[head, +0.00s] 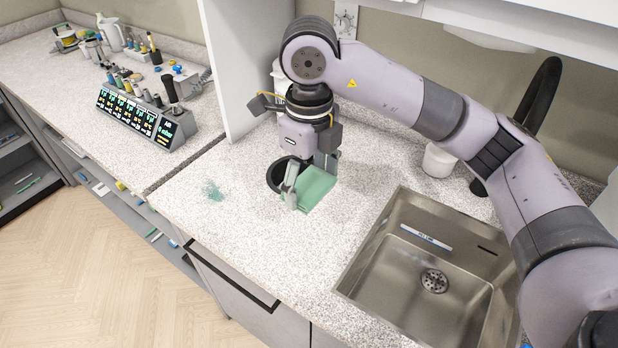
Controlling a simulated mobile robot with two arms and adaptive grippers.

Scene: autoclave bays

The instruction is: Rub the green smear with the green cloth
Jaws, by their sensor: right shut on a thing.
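The green smear (213,190) is a speckled patch on the granite-patterned counter, left of my right gripper. The green cloth (317,187) is a folded piece at the counter, under my right gripper. My right gripper (303,190) points down and is shut on the cloth. It is apart from the smear, to its right. I cannot tell whether the cloth is touching the counter or just above it. My left gripper is not in view.
A dark round bowl-like thing (284,174) stands just behind and left of the gripper. A steel sink (405,219) with a labelled strip lies to the right. A white container (438,160) stands behind the sink. The counter around the smear is clear.

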